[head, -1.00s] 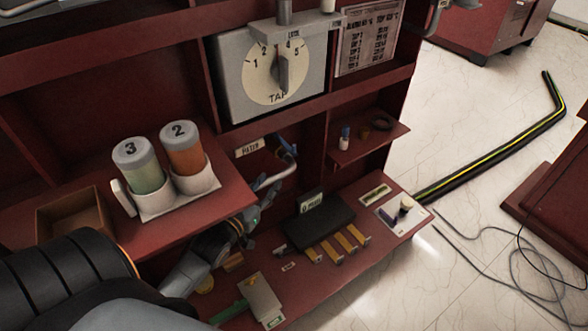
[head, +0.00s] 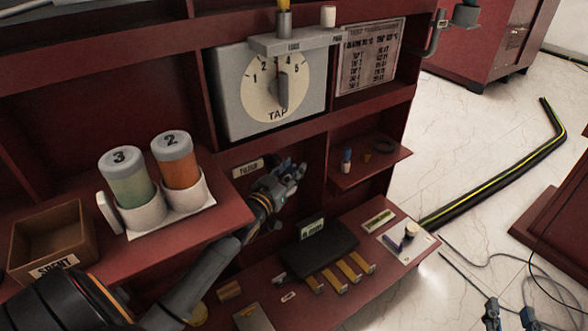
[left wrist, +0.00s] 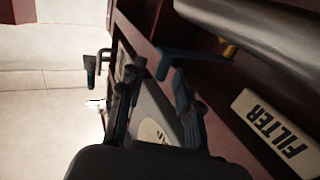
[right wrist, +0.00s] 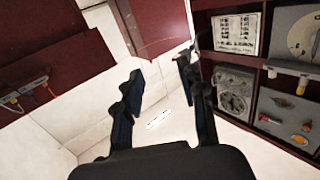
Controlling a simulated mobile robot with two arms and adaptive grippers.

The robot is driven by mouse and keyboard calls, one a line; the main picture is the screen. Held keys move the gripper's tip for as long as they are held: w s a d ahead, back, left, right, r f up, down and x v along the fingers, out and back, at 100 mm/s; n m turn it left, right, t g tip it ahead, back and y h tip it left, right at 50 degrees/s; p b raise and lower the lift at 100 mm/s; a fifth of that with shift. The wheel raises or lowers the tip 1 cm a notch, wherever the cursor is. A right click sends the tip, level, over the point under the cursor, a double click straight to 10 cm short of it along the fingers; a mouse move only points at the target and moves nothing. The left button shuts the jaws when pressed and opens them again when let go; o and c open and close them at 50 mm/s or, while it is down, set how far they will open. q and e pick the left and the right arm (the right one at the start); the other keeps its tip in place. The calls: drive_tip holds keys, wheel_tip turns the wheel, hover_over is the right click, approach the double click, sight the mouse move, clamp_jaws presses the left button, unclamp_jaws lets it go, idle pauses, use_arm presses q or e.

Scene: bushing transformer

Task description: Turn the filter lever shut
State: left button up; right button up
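The filter lever is a blue handle (left wrist: 190,52) by a grey pipe (left wrist: 245,28) with a yellow fitting, in the left wrist view. My left gripper (left wrist: 156,82) is open, its two fingers apart, and the lever shows just past the fingertips; I cannot tell whether they touch. In the head view my left gripper (head: 290,172) is beside the FILTER label (head: 247,168) and hides most or all of the lever. The label also shows in the left wrist view (left wrist: 275,130). My right gripper (right wrist: 160,85) is open and empty, low at the right in the head view (head: 510,315).
A TAP dial box (head: 235,105) is above the label. Canisters 2 (head: 178,165) and 3 (head: 127,178) stand on the left shelf, with a SPENT box (head: 55,240) beside them. A small shelf (head: 375,160) juts out at right. A black block (head: 320,250) sits below.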

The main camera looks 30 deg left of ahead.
use_arm(q)
drive_tip(key=shift+w+a, duration=0.1)
drive_tip(key=shift+w, duration=0.65)
use_arm(e)
drive_tip(key=shift+a+r+t, duration=0.15)
drive_tip(key=shift+r+t, duration=0.35)
drive_tip(key=shift+r, duration=0.45)
use_arm(q)
drive_tip(key=shift+c, duration=0.2)
clamp_jaws()
drive_tip(key=shift+w, duration=0.1)
